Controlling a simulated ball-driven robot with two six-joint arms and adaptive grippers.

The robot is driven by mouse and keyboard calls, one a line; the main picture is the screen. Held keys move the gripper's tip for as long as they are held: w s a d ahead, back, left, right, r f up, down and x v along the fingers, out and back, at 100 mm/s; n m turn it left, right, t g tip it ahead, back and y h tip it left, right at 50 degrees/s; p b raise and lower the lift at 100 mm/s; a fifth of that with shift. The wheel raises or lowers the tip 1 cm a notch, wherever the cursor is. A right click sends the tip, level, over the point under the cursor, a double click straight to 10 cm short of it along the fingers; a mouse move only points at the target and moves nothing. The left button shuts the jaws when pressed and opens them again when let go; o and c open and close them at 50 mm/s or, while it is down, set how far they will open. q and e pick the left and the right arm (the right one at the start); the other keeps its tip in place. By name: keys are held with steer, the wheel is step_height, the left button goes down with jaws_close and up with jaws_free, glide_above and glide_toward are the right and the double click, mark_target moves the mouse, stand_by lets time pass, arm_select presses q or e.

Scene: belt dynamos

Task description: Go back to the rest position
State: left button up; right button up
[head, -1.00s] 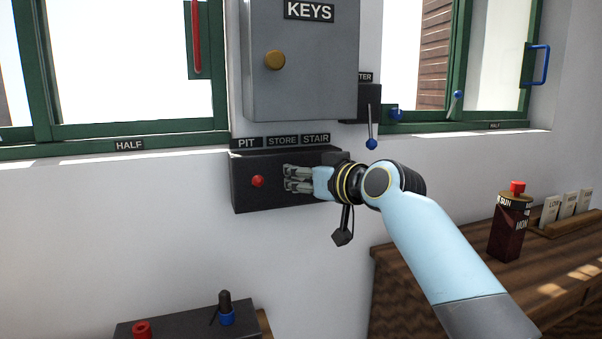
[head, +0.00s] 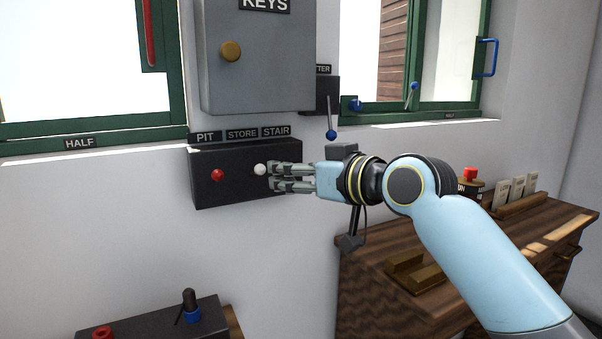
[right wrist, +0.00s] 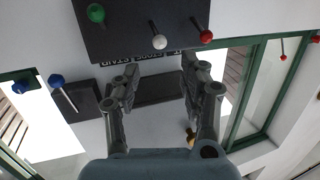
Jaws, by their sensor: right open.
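My right gripper (head: 271,177) is open and empty, in front of the right part of a dark switch box (head: 232,197) on the wall. The box has a red knob (head: 217,175) under PIT and a white knob (head: 260,170) just left of my fingertips. In the right wrist view, the spread fingers (right wrist: 158,68) have nothing between them. The white knob (right wrist: 159,41) shows past their tips, with a green knob (right wrist: 96,13) and the red knob (right wrist: 206,36) either side. The green knob is hidden in the head view. My left gripper is out of view.
A grey KEYS cabinet (head: 262,75) hangs above the box, with a blue-tipped lever (head: 331,134) beside it. A wooden cabinet (head: 375,300) stands below my right arm. A dark block (head: 150,330) with a red ring and blue-based knob is lower left.

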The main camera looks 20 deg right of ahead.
steer(key=shift+v, duration=1.05)
